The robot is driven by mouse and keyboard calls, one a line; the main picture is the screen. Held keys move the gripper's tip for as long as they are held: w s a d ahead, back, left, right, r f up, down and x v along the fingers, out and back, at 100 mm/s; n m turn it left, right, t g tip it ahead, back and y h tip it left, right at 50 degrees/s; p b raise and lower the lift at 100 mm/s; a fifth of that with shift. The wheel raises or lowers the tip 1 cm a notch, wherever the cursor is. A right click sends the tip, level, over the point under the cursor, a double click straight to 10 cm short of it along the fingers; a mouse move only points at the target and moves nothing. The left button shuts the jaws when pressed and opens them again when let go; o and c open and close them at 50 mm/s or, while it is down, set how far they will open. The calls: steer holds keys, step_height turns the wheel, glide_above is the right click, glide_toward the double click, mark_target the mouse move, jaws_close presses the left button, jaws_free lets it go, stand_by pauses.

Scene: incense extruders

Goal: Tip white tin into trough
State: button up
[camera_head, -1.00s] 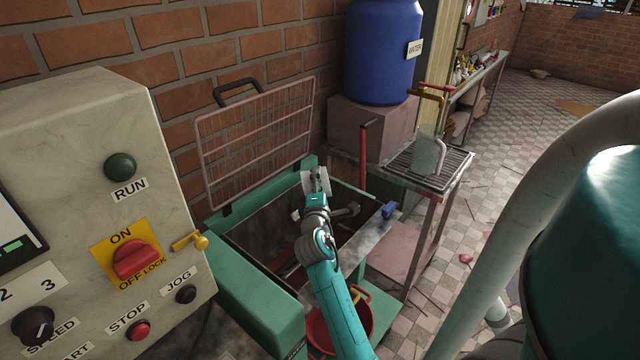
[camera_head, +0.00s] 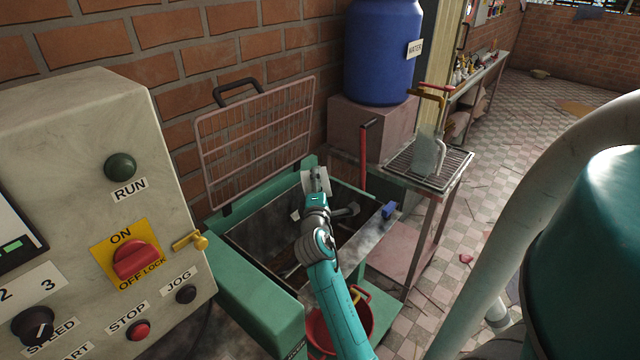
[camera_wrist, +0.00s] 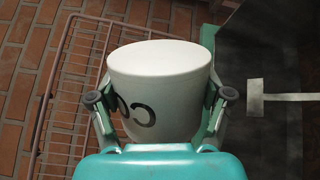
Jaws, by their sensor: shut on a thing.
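My gripper (camera_wrist: 158,100) is shut on the white tin (camera_wrist: 160,75), with a finger on each side of it in the wrist view. The tin has dark lettering on its side, and I cannot see into it. In the head view the tin (camera_head: 316,181) is a small pale shape at the end of my arm, over the back part of the trough. The trough (camera_head: 262,225) is an open, dark-walled bin with a green rim. My arm hides part of its inside. I cannot tell how far the tin is tilted.
The wire guard (camera_head: 255,140) stands raised against the brick wall behind the trough. A control box (camera_head: 100,200) with knobs stands at the left.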

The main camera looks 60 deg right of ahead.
mark_target(324, 179)
steer(key=m, duration=0.1)
steer(key=s+m, duration=0.1)
steer(key=m, duration=0.2)
steer(key=shift+s+d+f+g, duration=0.15)
steer(key=shift+d+g, duration=0.15)
steer(key=shift+d, duration=0.1)
steer(key=m, duration=0.3)
steer(key=s+m+y, duration=0.1)
steer(key=shift+d+r+m, duration=0.25)
steer(key=shift+d+m, duration=0.05)
steer(key=shift+m, duration=0.1)
steer(key=m+y, duration=0.1)
steer(key=m, duration=0.3)
steer(key=shift+f, duration=0.2)
steer(key=m, duration=0.2)
steer(key=w+f+m+t, duration=0.1)
steer(key=m, duration=0.1)
steer(key=f+m+y, duration=0.1)
steer(key=shift+w+a+m, duration=0.2)
steer(key=shift+a+m, duration=0.2)
steer(key=shift+r, duration=2.55)
